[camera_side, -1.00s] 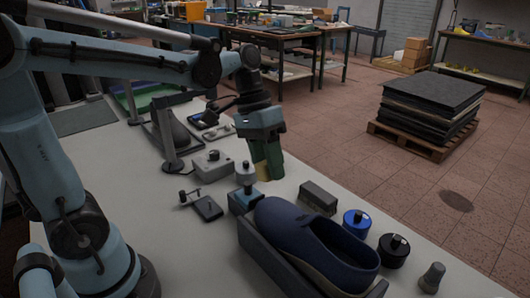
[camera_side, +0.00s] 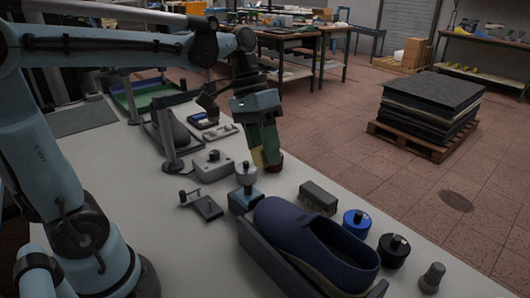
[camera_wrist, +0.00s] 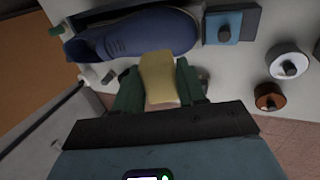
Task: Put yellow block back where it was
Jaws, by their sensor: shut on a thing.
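My gripper (camera_side: 264,147) is over the far edge of the pale bench, pointing down. Its green fingers are shut on the yellow block (camera_side: 257,157). The block also shows between the fingers in the wrist view (camera_wrist: 158,75), its faces against both of them. In the side view it is partly hidden by a finger. I cannot tell for sure whether its lower end touches the bench. A brown round piece (camera_side: 277,162) shows just behind the fingertips, and also to the right of the gripper in the wrist view (camera_wrist: 268,97).
A navy shoe (camera_side: 315,243) lies on a grey holder in front. A grey box (camera_side: 212,166) is left.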

